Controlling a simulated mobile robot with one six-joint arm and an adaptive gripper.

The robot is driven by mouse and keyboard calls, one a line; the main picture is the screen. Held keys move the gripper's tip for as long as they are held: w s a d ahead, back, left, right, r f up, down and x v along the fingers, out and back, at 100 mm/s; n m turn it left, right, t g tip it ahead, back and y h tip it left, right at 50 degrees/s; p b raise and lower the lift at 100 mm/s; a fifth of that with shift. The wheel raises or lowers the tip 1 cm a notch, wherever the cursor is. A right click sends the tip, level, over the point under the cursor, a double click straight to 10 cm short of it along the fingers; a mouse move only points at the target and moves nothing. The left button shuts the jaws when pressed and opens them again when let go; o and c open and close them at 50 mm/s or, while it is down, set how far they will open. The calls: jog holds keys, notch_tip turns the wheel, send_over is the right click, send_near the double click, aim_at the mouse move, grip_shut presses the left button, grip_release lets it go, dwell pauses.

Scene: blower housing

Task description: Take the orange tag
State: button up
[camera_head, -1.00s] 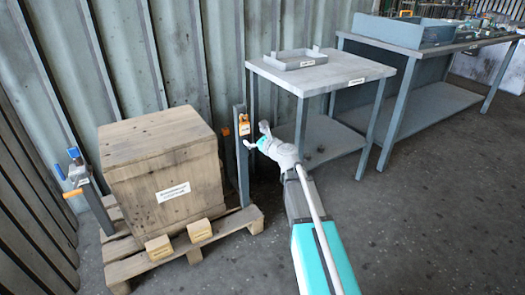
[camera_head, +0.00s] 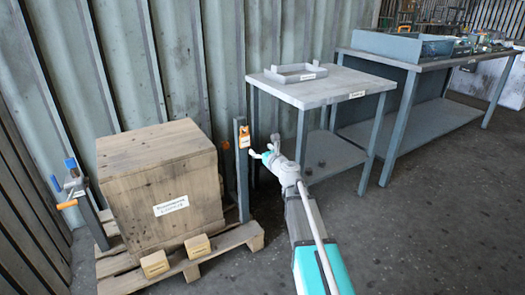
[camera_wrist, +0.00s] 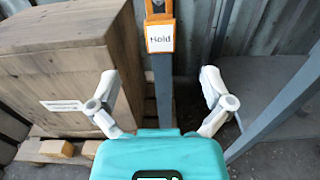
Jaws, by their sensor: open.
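The orange tag (camera_head: 244,137) hangs near the top of a grey post (camera_head: 242,180) beside the wooden crate. In the wrist view the tag (camera_wrist: 160,34) has an orange frame and a white face reading "Hold". My gripper (camera_head: 262,150) is just right of the tag in the head view. In the wrist view my gripper (camera_wrist: 162,98) is open, its two fingers spread wide. The tag is centred between them sideways but beyond the fingertips, and nothing is held.
A wooden crate (camera_head: 160,180) stands on a pallet (camera_head: 225,243) left of the post. A small table (camera_head: 335,85) with a grey tray (camera_head: 296,73) is to the right. Another post with blue and orange handles (camera_head: 75,185) stands at far left.

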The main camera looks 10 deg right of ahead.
aim_at(245, 136)
jog(key=x, duration=1.3)
jog(key=shift+w, duration=0.15)
jog(key=c, duration=1.1)
jog(key=shift+r+p, duration=0.55)
jog(key=shift+p, duration=0.05)
jog(key=v, duration=0.6)
dwell(0.9)
dwell(0.4)
